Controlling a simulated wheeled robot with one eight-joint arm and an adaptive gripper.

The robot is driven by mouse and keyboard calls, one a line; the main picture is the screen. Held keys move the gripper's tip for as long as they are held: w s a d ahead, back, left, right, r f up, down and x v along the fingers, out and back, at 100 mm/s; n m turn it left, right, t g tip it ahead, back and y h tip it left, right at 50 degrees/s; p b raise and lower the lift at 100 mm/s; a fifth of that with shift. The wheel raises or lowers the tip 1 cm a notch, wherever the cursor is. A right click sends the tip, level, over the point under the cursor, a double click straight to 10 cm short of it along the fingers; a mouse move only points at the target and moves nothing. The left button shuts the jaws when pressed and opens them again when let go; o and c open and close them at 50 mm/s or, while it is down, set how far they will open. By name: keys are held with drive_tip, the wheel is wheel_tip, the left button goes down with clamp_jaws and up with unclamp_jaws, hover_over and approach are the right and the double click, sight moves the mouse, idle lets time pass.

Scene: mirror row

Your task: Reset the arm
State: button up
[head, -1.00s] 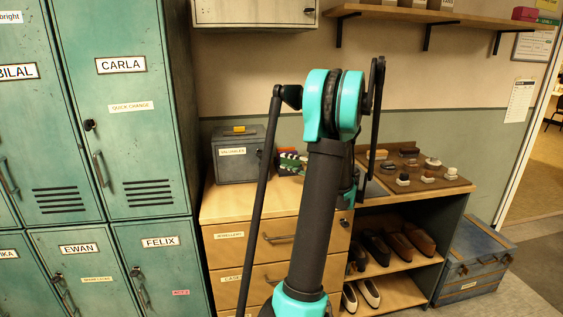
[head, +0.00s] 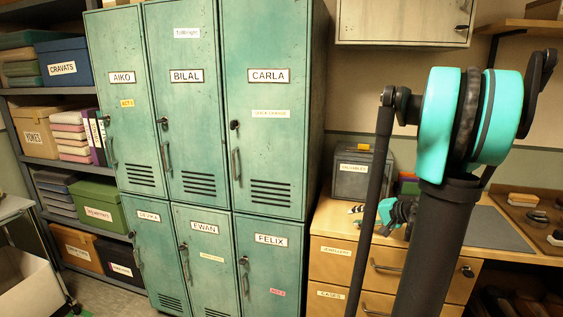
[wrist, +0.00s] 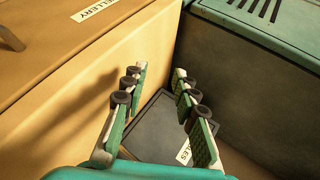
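My arm rises through the right of the head view, with black links and turquoise joints. My gripper (head: 360,209) shows partly behind a thin black link, in front of the drawer unit and just below the grey valuables box (head: 360,180). In the wrist view, my gripper (wrist: 160,72) has its two green-padded fingers spread apart with nothing between them. Beyond the fingers lies a dark surface (wrist: 155,128) with a white label ending in "LES", partly hidden by the gripper.
Green lockers (head: 185,100) fill the middle. The wooden drawer unit (head: 335,262) stands right of them, under a wall cabinet (head: 400,20). A shelf rack with boxes (head: 70,60) is at left. A tray of brushes (head: 535,215) is at far right.

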drive_tip(key=s+a+f+n+g+h, duration=0.3)
drive_tip(key=s+a+f, duration=0.3)
drive_tip(key=s+a, duration=0.35)
drive_tip(key=s+f+n+g+h, duration=0.1)
drive_tip(key=s+f+n+h, duration=0.1)
drive_tip(key=s, duration=0.4)
drive_tip(key=s+d+f+n+h, duration=0.1)
drive_tip(key=s+f+n+h, duration=0.1)
drive_tip(key=s, duration=0.5)
drive_tip(key=shift+s+d+f+n+g+h, duration=0.2)
drive_tip(key=shift+f+n+g+h, duration=0.3)
drive_tip(key=shift+f, duration=0.4)
drive_tip(key=shift+o, duration=0.4)
